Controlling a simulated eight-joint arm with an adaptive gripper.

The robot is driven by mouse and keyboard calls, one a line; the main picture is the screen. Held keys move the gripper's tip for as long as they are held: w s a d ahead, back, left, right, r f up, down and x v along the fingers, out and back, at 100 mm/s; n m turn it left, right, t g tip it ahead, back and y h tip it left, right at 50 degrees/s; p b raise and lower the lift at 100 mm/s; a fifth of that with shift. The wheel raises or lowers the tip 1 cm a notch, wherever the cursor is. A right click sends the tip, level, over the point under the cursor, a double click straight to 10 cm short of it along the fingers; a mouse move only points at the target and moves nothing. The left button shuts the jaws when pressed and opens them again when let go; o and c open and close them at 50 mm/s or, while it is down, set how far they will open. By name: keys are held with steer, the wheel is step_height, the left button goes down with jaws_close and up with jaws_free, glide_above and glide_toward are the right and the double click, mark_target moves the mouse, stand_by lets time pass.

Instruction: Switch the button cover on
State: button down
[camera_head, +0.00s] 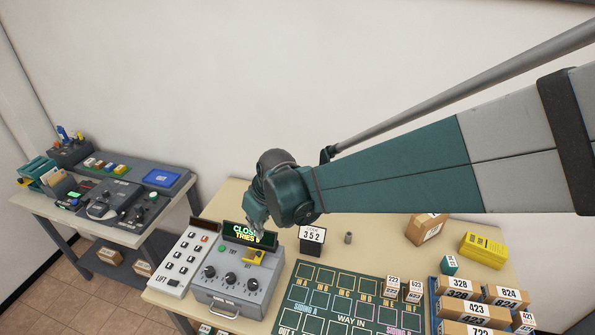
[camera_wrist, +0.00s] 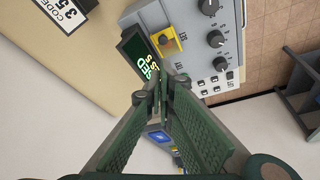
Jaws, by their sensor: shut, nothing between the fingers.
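The yellow button cover (camera_head: 256,257) sits on the sloped top of the grey control box (camera_head: 233,303), to the right of the green button. In the wrist view the yellow cover (camera_wrist: 176,46) shows just beyond my fingertips, with a small reddish patch on it. I cannot tell whether its lid is up or down. My gripper (camera_wrist: 163,88) is shut and empty, its fingertips apart from the cover in that picture. In the head view my gripper (camera_head: 258,226) hangs near the lit display (camera_head: 243,235), which partly reads "CLOSE" and "TRIES"; my wrist hides some of this area.
The control box has several black knobs (camera_head: 230,278) in front of the cover. A white keypad (camera_head: 184,262) stands to its left. A "352" code sign (camera_head: 312,236) stands to its right, beside a green sorting board (camera_head: 345,300). Numbered parcels (camera_head: 478,310) fill the right end.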

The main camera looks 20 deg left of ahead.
glide_above(255, 250)
steer(key=shift+a+f, duration=0.1)
steer(key=shift+f, duration=4.5)
steer(key=shift+d+b, duration=0.9)
steer(key=shift+d, duration=1.85)
steer(key=p+v, duration=0.4)
steer(key=v, duration=0.6)
steer(key=shift+p, duration=0.35)
steer(key=shift+a, duration=0.1)
